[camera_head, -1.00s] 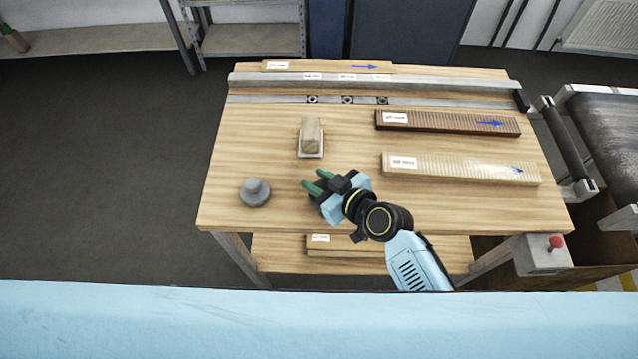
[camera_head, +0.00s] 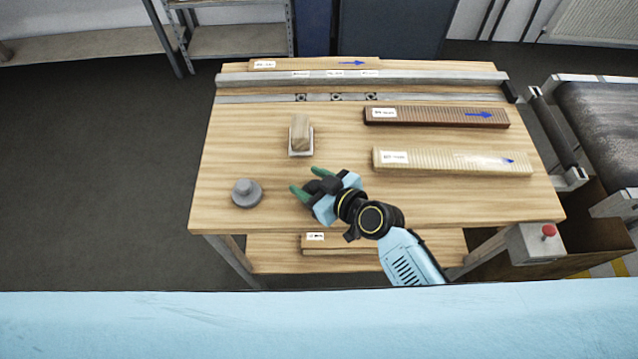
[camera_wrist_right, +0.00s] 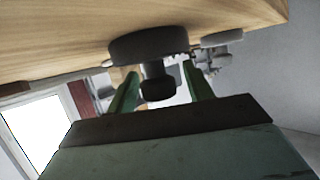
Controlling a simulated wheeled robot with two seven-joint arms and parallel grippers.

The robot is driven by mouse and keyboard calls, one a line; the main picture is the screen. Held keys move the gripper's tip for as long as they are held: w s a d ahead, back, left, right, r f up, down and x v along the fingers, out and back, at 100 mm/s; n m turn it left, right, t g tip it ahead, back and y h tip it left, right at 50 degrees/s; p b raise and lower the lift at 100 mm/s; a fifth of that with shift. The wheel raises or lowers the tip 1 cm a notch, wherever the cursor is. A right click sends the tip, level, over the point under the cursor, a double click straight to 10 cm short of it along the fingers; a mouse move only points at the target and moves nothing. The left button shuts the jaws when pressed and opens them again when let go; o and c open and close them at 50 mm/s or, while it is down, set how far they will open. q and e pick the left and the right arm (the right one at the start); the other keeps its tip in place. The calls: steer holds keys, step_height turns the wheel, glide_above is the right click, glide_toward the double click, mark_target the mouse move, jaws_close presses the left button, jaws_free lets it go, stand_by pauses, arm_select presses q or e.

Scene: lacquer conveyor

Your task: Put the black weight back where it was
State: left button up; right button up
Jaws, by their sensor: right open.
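The weight (camera_head: 246,194) is a dark grey round disc with a knob on top, standing upright near the left front edge of the wooden table. My right gripper (camera_head: 307,181) is open and empty, to the right of the weight with a gap between them, fingers pointing left towards it. In the right wrist view the weight (camera_wrist_right: 149,47) shows ahead of the open right gripper (camera_wrist_right: 160,85), its knob in line with the space between the green fingers. My left gripper is in neither view.
A wooden block (camera_head: 300,133) stands on a small pale plate behind the gripper. A dark ribbed board (camera_head: 437,117) and a light ribbed board (camera_head: 450,162) lie to the right. A metal rail (camera_head: 360,81) runs along the back. The table around the weight is clear.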

steer(key=v, duration=1.1)
steer(key=shift+s+d+r, duration=0.1)
steer(key=shift+s+d, duration=0.1)
steer(key=shift+s+d+r, duration=0.15)
steer(key=shift+s, duration=0.05)
